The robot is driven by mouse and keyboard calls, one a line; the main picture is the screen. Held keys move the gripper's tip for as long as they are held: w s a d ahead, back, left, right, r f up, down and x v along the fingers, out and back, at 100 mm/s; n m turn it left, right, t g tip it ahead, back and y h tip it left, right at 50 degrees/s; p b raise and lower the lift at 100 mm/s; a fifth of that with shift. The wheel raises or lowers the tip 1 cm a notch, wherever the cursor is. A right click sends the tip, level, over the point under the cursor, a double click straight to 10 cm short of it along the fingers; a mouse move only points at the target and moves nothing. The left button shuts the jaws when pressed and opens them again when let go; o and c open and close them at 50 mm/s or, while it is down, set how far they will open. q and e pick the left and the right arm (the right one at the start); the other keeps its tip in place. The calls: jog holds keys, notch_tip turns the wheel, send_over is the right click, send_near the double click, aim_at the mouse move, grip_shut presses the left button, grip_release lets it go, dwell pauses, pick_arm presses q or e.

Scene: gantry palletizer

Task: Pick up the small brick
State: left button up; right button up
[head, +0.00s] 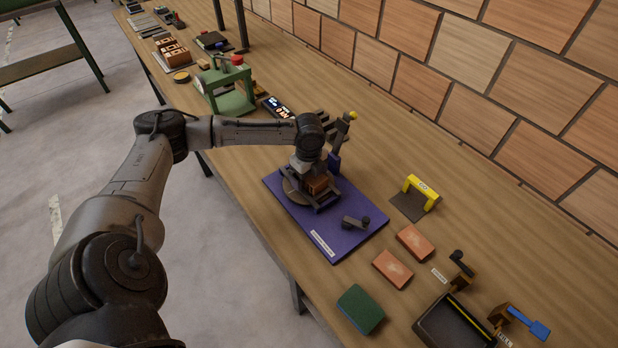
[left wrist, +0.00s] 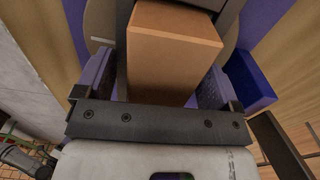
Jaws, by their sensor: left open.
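The small brick (head: 317,185) is an orange-brown block on the machine with the purple base (head: 350,238). In the left wrist view the brick (left wrist: 170,45) fills the space between the two fingers of my left gripper (left wrist: 158,85). The fingers stand on either side of it, and I cannot tell whether they touch it. The left gripper (head: 314,192) is open, pointing down at the brick from above. Part of the brick is hidden behind the gripper in the head view. My right gripper is not in view.
Two reddish bricks (head: 415,243) and a green block (head: 360,309) lie right of the purple base. A green press (head: 226,92) stands behind my arm. A tiled wall (head: 470,60) borders the bench.

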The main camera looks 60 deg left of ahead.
pick_arm(q)
jog(key=shift+c, duration=0.2)
jog(key=c, duration=1.2)
jog(key=shift+o, duration=0.2)
jog(key=shift+r, duration=0.1)
